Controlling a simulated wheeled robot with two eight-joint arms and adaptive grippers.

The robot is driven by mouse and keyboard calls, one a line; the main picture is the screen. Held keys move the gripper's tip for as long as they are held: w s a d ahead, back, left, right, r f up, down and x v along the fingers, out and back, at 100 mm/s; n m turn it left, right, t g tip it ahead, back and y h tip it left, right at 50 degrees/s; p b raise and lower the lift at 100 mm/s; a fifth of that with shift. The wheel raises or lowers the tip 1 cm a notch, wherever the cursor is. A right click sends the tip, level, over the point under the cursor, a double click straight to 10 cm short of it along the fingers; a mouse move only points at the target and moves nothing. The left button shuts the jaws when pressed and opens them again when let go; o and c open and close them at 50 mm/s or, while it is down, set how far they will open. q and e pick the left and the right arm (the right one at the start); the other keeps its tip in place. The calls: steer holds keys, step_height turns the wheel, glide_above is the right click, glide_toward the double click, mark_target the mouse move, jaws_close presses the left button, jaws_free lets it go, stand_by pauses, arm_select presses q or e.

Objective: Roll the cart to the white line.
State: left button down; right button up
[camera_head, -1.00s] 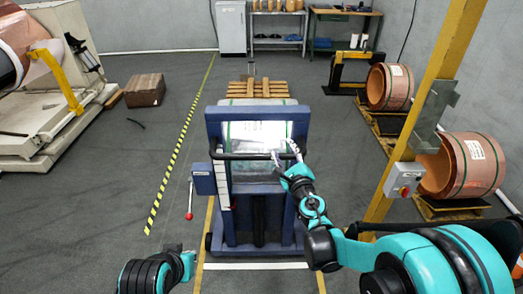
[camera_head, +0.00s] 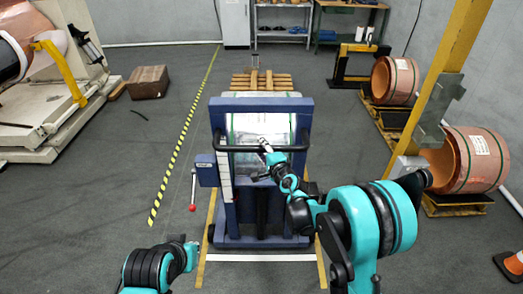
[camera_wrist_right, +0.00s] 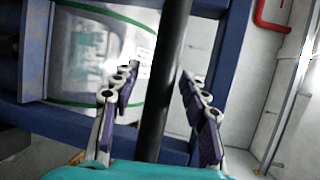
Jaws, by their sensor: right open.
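The blue cart (camera_head: 219,135) stands upright in the middle of the head view, carrying a shiny wrapped roll (camera_head: 262,125). Its black push bar (camera_head: 235,149) runs across the near side and shows upright in the wrist view (camera_wrist_right: 166,85). My right gripper (camera_head: 266,150) is at the middle of the bar. In the wrist view its open fingers (camera_wrist_right: 158,78) lie on both sides of the bar, with gaps visible. The white line (camera_head: 262,257) crosses the floor just nearer to me than the cart's base.
Yellow lines flank the cart. A wooden pallet (camera_head: 278,82) lies behind it. A brown box (camera_head: 148,82) lies left. Floor left of the cart is mostly clear.

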jaws_close()
steer(key=s, duration=0.4)
jaws_free()
steer(key=v, duration=1.1)
steer(key=shift+s+d, duration=0.15)
